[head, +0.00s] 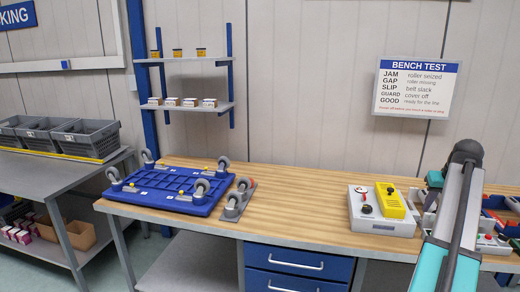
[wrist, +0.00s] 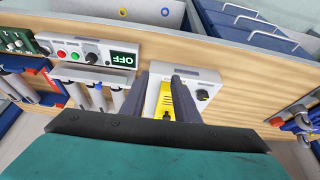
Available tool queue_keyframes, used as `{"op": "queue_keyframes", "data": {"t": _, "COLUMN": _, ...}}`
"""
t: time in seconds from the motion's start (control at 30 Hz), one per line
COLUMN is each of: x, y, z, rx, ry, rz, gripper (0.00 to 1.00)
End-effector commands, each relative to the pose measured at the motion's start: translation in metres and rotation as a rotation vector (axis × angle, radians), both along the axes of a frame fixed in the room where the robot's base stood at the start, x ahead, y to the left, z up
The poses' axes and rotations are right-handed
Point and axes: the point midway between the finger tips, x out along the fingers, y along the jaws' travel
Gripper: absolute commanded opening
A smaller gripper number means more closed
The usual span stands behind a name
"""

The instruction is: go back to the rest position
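My gripper (wrist: 168,82) shows in the wrist view as two dark fingers with a gap between them. It is open, and nothing is held. Through the gap I see a yellow device (wrist: 178,106) on a light grey box (wrist: 204,77), below and apart from the fingers. In the head view the same yellow device (head: 391,201) lies on the grey box (head: 370,226) on the bench. My arm rises at the right of the head view; the gripper itself cannot be made out there.
The wooden bench (head: 300,205) holds an upturned blue dolly (head: 165,190) with grey casters at left. A control box with an OFF display (wrist: 88,52) and rollers lie beside the grey box. Grey bins (head: 85,138) stand on a side table. The bench middle is clear.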

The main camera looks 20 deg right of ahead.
Motion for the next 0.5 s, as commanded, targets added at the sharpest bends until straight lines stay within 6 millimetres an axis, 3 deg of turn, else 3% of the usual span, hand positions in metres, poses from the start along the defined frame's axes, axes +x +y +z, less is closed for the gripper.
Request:
{"op": "queue_keyframes", "data": {"t": 0.17, "x": 0.001, "y": 0.001, "z": 0.0, "rx": 0.0, "ry": 0.0, "rz": 0.002, "gripper": 0.28}}
{"op": "queue_keyframes", "data": {"t": 0.5, "x": 0.035, "y": 0.022, "z": -0.01, "rx": 0.011, "ry": 0.006, "rz": 0.052, "gripper": 0.28}}
